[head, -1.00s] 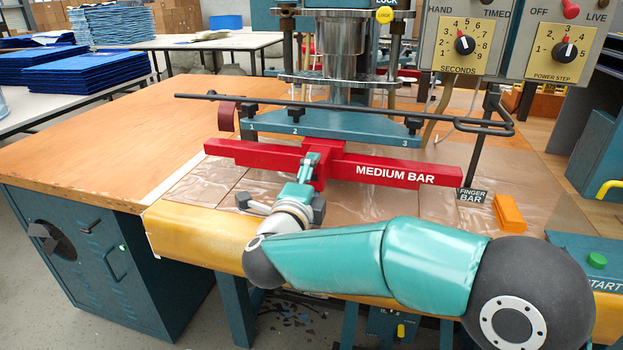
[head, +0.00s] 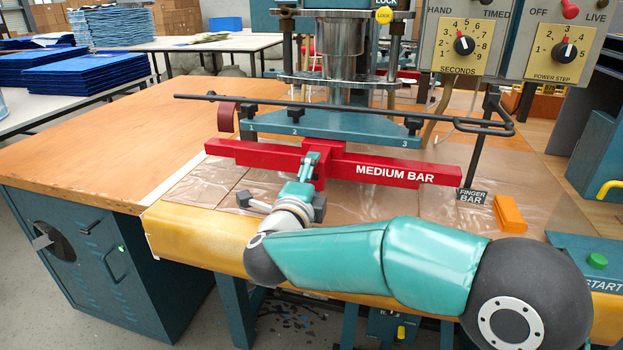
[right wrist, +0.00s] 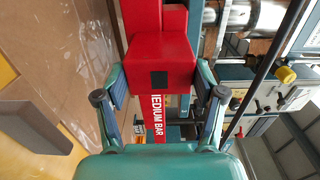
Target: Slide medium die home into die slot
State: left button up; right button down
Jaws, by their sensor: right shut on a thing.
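The medium die is a long red bar (head: 400,170) lettered MEDIUM BAR, held level in front of the press. My right gripper (head: 312,165) is shut on the red block at its middle. The right wrist view shows this block (right wrist: 158,65) between the two fingers (right wrist: 160,105). The blue press platen (head: 335,128), with numbers along its front edge, is just above and behind the bar. The slot itself cannot be made out, and whether the bar touches the platen cannot be told. My left gripper is not in view.
An orange block (head: 509,213) lies on the table at right. The wooden table (head: 120,145) is clear at left.

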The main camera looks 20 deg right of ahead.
jog(key=shift+r+p+x, duration=0.1)
jog(key=shift+p+x, duration=0.05)
jog(key=shift+x, duration=1.2)
jog(key=shift+r+p+x, duration=0.15)
jog(key=shift+x, duration=1.25)
grip_release()
jog(key=shift+s, duration=0.1)
jog(key=shift+f, duration=0.25)
jog(key=v, duration=1.2)
